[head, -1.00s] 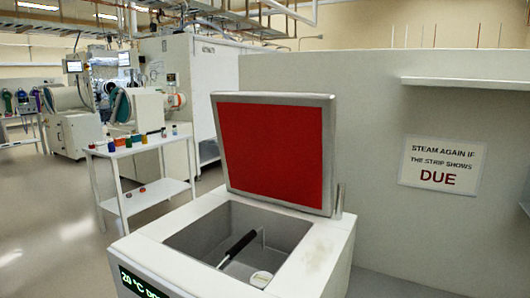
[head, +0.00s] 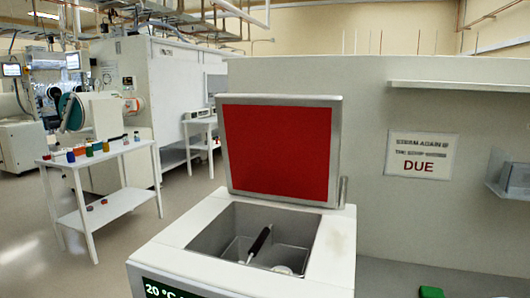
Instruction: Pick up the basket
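An open white chest-like unit (head: 338,245) stands in the lower middle of the head view, its red-faced lid (head: 278,150) raised. Down in its grey well is what looks like the basket, known mainly by its black handle (head: 259,243), which slants up to the right. Pale thin edges run beside the handle, and the basket's lower part is hidden by the well's front wall. My gripper is not in view.
A white two-level table (head: 108,155) with small coloured jars stands at the left. A grey partition with a DUE sign (head: 422,156) and a shelf (head: 455,86) is behind on the right. A clear box (head: 510,178) and a green object (head: 431,292) are at the right.

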